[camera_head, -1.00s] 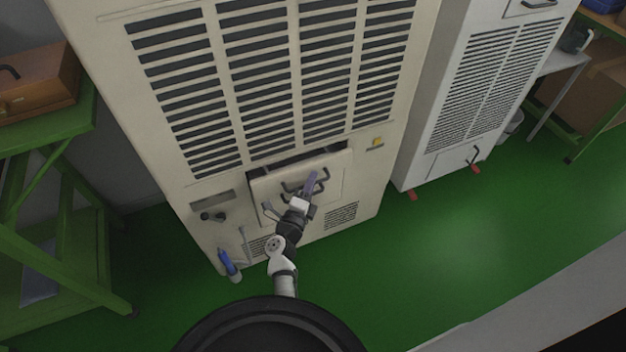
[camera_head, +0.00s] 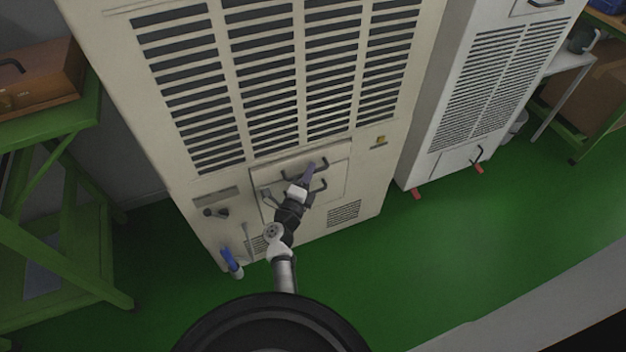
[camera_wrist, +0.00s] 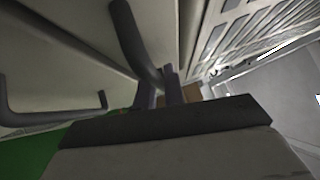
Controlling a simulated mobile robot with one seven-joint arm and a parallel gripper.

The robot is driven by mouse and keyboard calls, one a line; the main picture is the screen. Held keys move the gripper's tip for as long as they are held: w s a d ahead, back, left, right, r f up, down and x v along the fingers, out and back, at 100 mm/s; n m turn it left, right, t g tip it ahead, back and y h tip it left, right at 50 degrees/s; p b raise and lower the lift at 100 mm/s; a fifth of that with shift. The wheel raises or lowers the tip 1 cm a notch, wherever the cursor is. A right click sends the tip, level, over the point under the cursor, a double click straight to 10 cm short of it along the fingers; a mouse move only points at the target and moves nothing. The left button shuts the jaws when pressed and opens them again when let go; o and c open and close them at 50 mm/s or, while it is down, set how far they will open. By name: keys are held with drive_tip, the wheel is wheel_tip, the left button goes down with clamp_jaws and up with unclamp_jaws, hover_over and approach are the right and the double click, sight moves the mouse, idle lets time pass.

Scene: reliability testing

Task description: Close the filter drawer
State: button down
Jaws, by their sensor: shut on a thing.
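The filter drawer (camera_head: 336,172) is a beige panel low on the front of the large beige cabinet. My gripper (camera_head: 307,174) reaches up to the drawer front. In the wrist view its fingers (camera_wrist: 160,94) are at the end of the upper handle and shut on it. The fingers partly hide the grip point.
The beige cabinet (camera_head: 402,75) has louvred vents above the drawer. A blue-handled tool (camera_head: 230,262) is at its lower left. A green workbench (camera_head: 60,130) stands left and a grey cabinet (camera_head: 490,90) right. Green floor (camera_head: 460,250) is clear at right.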

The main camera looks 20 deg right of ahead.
drive_tip(key=shift+w+r, duration=0.15)
drive_tip(key=shift+w, duration=0.2)
drive_tip(key=c, duration=1.5)
unclamp_jaws()
drive_tip(key=shift+f, duration=0.25)
drive_tip(key=p+v, duration=0.1)
drive_tip(key=v, duration=1.2)
drive_tip(key=shift+s+a, duration=0.2)
drive_tip(key=shift+s, duration=0.15)
